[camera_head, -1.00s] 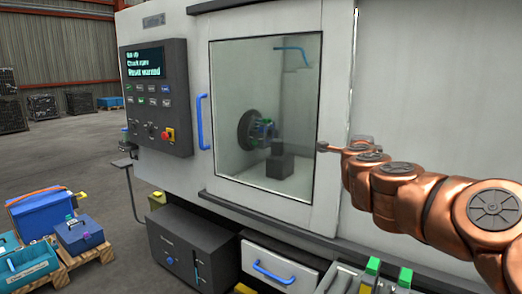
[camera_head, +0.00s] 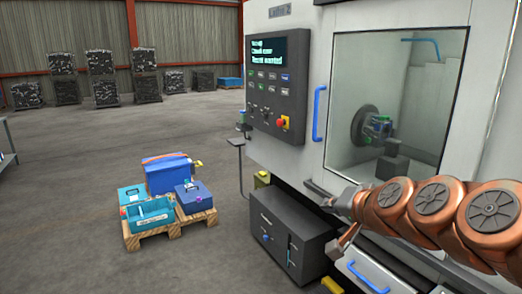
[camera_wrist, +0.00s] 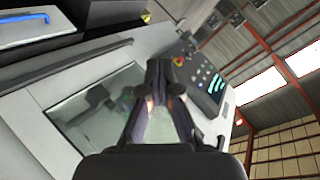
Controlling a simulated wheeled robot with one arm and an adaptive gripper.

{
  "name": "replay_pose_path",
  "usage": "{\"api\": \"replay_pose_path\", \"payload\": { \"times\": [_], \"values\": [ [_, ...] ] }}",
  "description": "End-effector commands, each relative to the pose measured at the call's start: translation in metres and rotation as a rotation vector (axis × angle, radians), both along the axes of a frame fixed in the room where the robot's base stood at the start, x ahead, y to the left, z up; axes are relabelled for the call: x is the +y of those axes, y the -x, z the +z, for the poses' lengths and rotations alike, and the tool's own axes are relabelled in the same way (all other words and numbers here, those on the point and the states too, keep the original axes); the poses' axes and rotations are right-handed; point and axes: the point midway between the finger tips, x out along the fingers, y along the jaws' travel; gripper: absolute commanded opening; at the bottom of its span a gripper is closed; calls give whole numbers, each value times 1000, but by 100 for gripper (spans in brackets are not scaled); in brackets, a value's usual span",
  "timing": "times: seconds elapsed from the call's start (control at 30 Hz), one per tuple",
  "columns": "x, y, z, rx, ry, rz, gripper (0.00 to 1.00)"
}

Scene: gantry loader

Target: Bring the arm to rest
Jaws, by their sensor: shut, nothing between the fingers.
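My gripper (camera_wrist: 160,70) is in the middle of the wrist view, its dark fingers drawn together at the tips with nothing held. In the head view my copper arm reaches in from the right, low in front of the machine (camera_head: 285,30). The machine's sliding door (camera_head: 345,160) is shut, with a blue handle (camera_head: 319,113). Through its window a chuck (camera_head: 368,125) and a dark block (camera_head: 392,165) show.
A control panel (camera_head: 276,100) with a lit screen and a red button is left of the door. A dark cabinet (camera_head: 290,235) stands below. A pallet (camera_head: 150,238) with blue boxes stands on the floor at left. Open floor lies around the pallet.

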Motion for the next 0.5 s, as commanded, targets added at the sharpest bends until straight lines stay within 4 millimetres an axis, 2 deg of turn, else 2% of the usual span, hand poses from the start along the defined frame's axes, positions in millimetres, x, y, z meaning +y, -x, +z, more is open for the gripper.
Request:
{"api": "replay_pose_path", "payload": {
  "times": [0.03, 0.1, 0.23, 0.4, 0.5],
  "values": [
    [14, 18, -14, 63, 51, 63, 0],
    [27, 47, -41, 164, 123, 146, 0],
    [36, 109, -89, 365, 254, 285, 0],
    [21, 198, -134, 643, 410, 422, 0],
    [4, 248, -150, 803, 480, 478, 0]
  ]
}}
